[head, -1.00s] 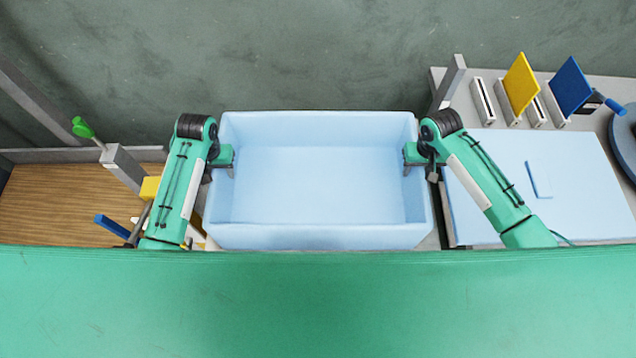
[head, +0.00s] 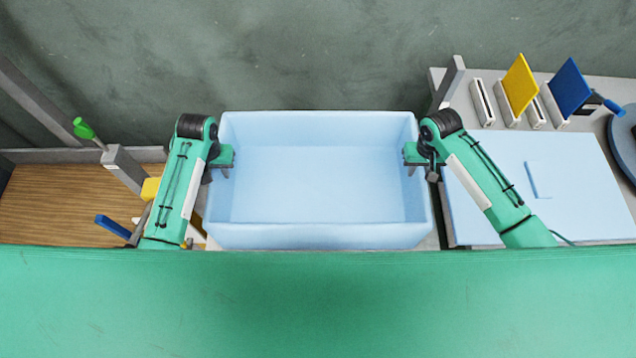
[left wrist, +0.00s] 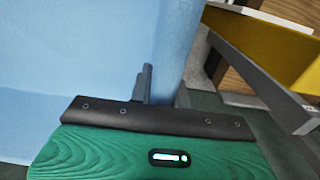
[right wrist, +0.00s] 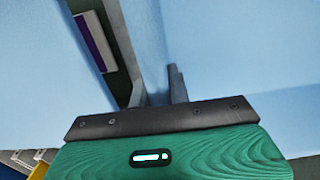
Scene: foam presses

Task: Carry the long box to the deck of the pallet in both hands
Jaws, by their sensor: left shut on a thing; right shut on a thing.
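The long box (head: 320,237) is a pale blue open-topped foam box, empty inside, in the middle of the head view. My left gripper (head: 227,170) is shut on the box's left end wall. My right gripper (head: 411,168) is shut on its right end wall. The box wall also shows in the left wrist view (left wrist: 90,50) and in the right wrist view (right wrist: 240,50), close at the fingers. The fingertips on the walls are partly hidden. I cannot make out the pallet's deck for sure; my green body covers the bottom of the head view.
At right a grey table (head: 440,85) bears a pale blue slab (head: 590,185), upright yellow (head: 519,84) and blue (head: 570,86) plates. At left are a wooden surface (head: 60,205), a grey post (head: 122,165) with a green knob, and a blue-handled item (head: 112,226). A wall stands behind.

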